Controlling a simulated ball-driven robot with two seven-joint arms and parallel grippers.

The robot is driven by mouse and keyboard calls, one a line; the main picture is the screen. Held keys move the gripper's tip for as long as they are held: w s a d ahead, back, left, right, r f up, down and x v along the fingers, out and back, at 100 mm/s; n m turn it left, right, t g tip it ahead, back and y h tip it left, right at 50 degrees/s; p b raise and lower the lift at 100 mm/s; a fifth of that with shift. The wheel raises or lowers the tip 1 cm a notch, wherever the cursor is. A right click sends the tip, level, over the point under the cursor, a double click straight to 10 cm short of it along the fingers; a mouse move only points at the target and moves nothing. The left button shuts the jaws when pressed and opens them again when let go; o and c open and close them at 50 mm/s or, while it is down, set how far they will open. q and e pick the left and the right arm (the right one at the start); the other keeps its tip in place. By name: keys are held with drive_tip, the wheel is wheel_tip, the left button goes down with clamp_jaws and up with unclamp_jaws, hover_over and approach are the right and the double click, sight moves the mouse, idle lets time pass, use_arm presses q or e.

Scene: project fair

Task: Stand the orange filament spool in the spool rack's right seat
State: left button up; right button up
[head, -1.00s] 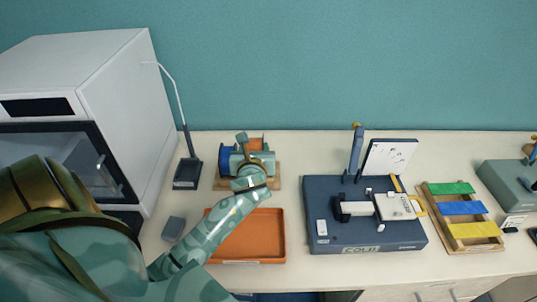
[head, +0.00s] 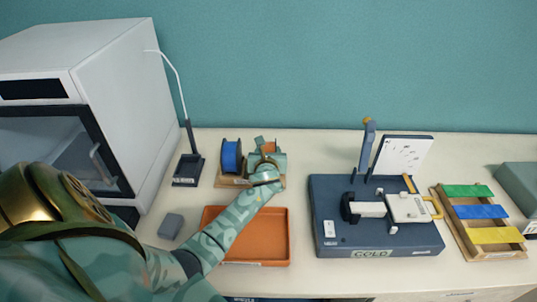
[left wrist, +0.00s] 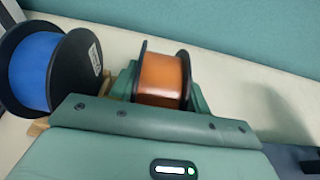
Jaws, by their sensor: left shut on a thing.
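The orange filament spool (left wrist: 160,78) has black flanges and stands upright in the left wrist view, just beyond my gripper's green body. In the head view only a bit of orange (head: 268,147) shows, as my left gripper (head: 266,158) covers most of it. My left gripper is shut on the spool over the right part of the wooden spool rack (head: 227,182). A blue spool (head: 231,156) stands in the rack's left seat; it also shows at the left of the left wrist view (left wrist: 33,68). Whether the orange spool touches its seat is hidden. My right gripper is not in view.
An orange tray (head: 281,237) lies in front of the rack, under my left forearm. A lamp (head: 188,170) and a white oven-like machine (head: 110,85) stand to the left. A dark blue fixture (head: 330,200) and a slatted wooden rack (head: 480,235) stand to the right.

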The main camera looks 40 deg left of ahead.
use_arm(q)
drive_tip(key=shift+r, duration=0.2)
drive_tip(key=shift+f, duration=0.1)
drive_tip(key=o, duration=1.2)
drive_tip(key=shift+f, duration=0.15)
drive_tip(key=shift+o, duration=0.2)
drive_tip(key=shift+r, duration=0.3)
drive_tip(key=p+v, duration=0.3)
drive_tip(key=v, duration=0.9)
drive_tip(key=shift+f, duration=0.1)
